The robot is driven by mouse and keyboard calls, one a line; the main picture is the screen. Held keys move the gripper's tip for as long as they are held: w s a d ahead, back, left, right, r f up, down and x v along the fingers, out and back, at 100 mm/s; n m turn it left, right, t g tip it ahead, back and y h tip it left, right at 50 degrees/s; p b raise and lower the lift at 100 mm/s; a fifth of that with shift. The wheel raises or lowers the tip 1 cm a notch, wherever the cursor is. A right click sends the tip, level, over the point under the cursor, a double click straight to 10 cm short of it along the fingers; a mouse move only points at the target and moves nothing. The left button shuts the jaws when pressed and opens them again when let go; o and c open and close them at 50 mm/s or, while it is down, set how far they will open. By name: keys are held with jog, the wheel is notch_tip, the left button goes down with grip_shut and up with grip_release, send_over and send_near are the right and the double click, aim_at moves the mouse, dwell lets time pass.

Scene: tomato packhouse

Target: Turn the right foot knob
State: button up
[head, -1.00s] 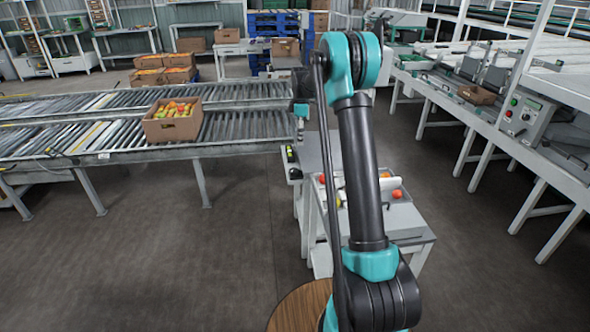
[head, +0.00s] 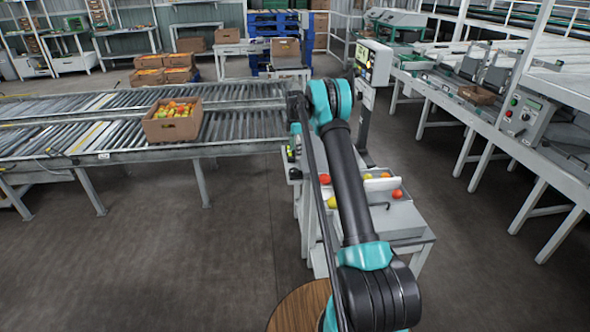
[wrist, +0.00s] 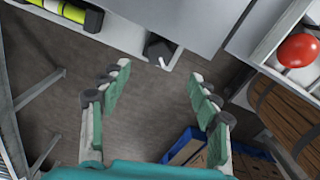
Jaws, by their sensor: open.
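A small dark knob (wrist: 159,47) with a short white mark or pointer shows in the wrist view, at the edge of a pale grey surface. It looks like a foot knob, but I cannot tell from these frames whether it is the right one. My gripper (wrist: 160,74) is open and empty. Its two fingers stand apart to the left and right, below the knob in the picture, and do not touch it. In the head view the fingers are hidden, and no knob can be made out.
A grey bench (head: 405,222) holds several tomatoes and stands beside my arm. A display unit (head: 373,62) stands behind it. A roller conveyor (head: 245,125) with a tomato crate (head: 190,130) is to the left. A yellow-green item (wrist: 62,10) lies near the gripper.

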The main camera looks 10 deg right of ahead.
aim_at(295, 170)
notch_tip(295, 170, down, 10)
jog(key=shift+f, duration=0.25)
jog(key=shift+c, duration=0.4)
jog(key=c, duration=1.1)
jog(key=m, duration=0.4)
jog(key=shift+s, duration=0.1)
jog(key=m, duration=0.4)
jog(key=shift+s, duration=0.1)
jog(key=shift+m, duration=0.4)
